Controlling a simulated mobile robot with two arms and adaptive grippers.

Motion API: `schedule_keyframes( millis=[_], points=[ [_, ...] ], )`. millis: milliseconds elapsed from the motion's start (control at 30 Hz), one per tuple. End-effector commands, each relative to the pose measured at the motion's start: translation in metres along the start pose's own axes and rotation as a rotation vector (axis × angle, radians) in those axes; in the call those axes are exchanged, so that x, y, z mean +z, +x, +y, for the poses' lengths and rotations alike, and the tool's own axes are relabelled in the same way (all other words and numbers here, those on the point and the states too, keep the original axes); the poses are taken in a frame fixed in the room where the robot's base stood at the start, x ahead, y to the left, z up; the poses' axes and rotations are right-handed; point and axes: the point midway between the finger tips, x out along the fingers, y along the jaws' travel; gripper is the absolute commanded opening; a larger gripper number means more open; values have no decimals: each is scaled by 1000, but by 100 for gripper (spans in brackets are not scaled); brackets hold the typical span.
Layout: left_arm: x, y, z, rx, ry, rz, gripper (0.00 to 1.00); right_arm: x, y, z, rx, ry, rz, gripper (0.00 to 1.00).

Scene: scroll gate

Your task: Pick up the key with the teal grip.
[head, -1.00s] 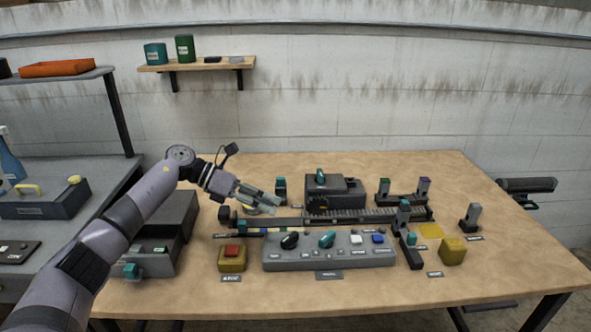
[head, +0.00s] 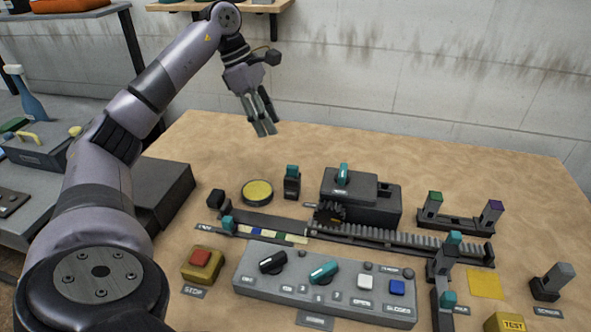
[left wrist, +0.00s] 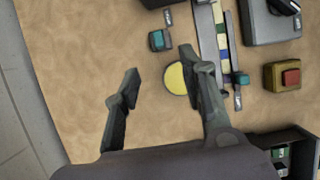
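A small upright teal-topped piece (head: 292,172) stands in a dark block on the table, left of the dark gear housing; I take it to be the key with the teal grip. It also shows in the left wrist view (left wrist: 157,40), just beyond the gap between my fingertips. Another teal grip (head: 343,174) stands on top of the gear housing. My left gripper (head: 264,129) is raised above the table's back part, fingers pointing down, apart from the key. Its fingers are spread and empty in the left wrist view (left wrist: 160,62). My right gripper is not in view.
A round yellow pad (head: 257,191) lies left of the key. The toothed rail (head: 400,238) and the grey control panel (head: 320,285) are in front. A red stop button box (head: 202,264) stands front left. The table's back strip is clear.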

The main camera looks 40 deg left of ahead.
Motion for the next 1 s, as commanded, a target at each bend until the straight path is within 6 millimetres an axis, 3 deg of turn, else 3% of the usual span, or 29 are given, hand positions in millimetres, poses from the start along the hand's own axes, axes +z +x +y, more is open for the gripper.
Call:
schedule_keyframes(
  millis=[100, 300, 567, 800, 1000],
  points=[
    [-1, 28, -1, -5, -1, 2, 38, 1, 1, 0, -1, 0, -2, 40],
    [0, 65, -1, -4, -2, -1, 38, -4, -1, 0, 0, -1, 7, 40],
    [1, 84, 0, -1, -2, -2, 38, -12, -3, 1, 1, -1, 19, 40],
    [-1, 119, -1, -4, -1, -3, 38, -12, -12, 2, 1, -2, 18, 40],
    [-1, 132, 0, 0, -1, -3, 38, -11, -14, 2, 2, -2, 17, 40]
  ],
)
